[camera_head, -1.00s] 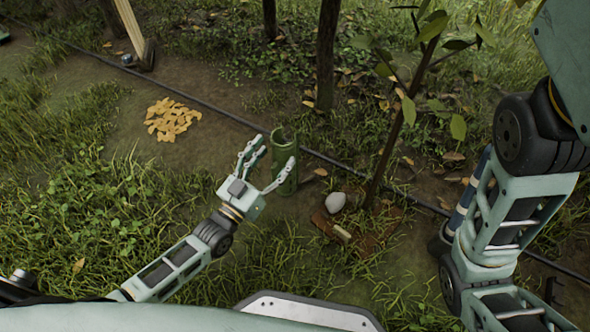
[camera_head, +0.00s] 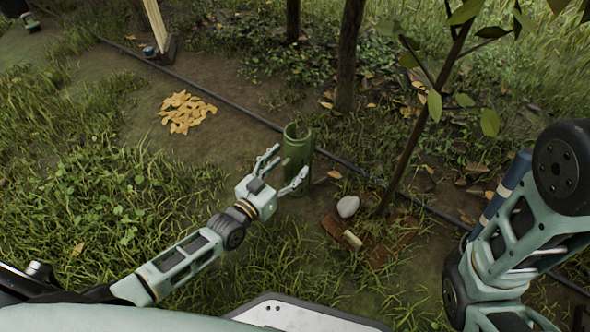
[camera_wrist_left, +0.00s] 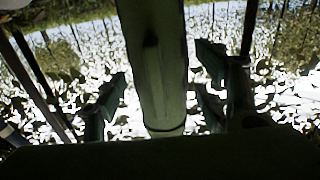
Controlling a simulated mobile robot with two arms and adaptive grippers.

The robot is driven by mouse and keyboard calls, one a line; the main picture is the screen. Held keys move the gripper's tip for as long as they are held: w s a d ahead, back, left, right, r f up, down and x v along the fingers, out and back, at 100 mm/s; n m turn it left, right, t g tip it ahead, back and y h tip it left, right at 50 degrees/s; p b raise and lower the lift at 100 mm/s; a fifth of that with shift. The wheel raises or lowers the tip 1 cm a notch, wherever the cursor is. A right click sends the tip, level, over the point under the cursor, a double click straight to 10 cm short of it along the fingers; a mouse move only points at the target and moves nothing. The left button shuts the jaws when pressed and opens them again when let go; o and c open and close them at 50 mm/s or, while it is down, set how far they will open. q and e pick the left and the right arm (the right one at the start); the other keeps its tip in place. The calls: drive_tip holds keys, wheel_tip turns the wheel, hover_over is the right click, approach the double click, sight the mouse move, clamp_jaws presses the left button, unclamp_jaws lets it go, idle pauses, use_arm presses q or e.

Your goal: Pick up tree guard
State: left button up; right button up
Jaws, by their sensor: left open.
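The tree guard (camera_head: 299,146) is a green upright tube standing on the ground near the middle of the head view. My left gripper (camera_head: 284,172) is open, with its fingers at the near side of the tube's lower half. In the left wrist view the tree guard (camera_wrist_left: 155,65) stands upright between the two dark fingers of my left gripper (camera_wrist_left: 165,100), with gaps showing on both sides. My right arm shows at the right of the head view, but its gripper is not in view.
A young tree (camera_head: 410,150) stands right of the tube, with a pale stone (camera_head: 348,206) and a brown patch (camera_head: 385,245) at its foot. A dark hose (camera_head: 240,110) runs behind the tube. Yellow leaves (camera_head: 188,112) lie at the left. Thicker trunks (camera_head: 349,55) stand behind.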

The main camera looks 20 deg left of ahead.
use_arm(q)
drive_tip(key=shift+w, duration=0.15)
drive_tip(key=c, duration=1.2)
drive_tip(key=shift+r, duration=0.1)
